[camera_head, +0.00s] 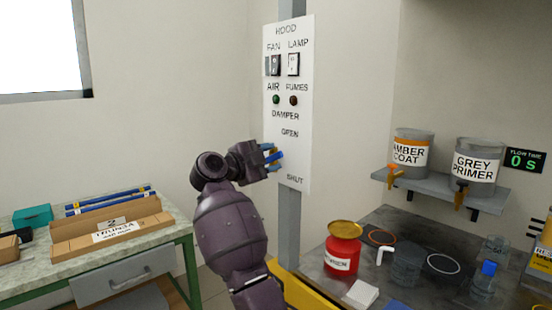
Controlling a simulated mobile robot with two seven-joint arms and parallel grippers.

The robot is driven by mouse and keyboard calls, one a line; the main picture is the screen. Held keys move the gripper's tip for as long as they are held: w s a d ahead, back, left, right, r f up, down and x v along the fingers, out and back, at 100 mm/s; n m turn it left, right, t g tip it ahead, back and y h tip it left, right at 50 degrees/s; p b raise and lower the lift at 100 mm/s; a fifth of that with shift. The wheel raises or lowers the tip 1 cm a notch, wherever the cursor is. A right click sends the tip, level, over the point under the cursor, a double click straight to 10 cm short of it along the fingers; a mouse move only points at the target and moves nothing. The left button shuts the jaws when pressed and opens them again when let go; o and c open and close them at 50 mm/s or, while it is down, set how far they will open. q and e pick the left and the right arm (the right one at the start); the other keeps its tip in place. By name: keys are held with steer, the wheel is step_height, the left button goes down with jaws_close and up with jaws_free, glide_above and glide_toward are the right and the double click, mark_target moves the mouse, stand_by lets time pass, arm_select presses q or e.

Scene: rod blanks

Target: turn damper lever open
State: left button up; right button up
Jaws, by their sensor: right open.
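The white hood panel (300,40) is fixed to a grey post and carries a DAMPER label with OPEN above and SHUT below. My right gripper (274,157) is open at the left edge of the panel, between the OPEN and SHUT labels. I cannot tell whether any of these belong to the damper lever, as the gripper hides that spot. The lever's angle and any contact with it cannot be made out. My left gripper is not in view.
Above the damper labels are two switches, a green AIR lamp (276,99) and a dark reddish FUMES lamp (293,101). A red can (343,256) stands on the dark bench at right. Two paint pots sit on a shelf. A table with cardboard boxes stands left.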

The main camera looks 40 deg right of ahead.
steer(key=shift+w+d, duration=0.1)
steer(key=shift+d, duration=1.2)
jaws_close()
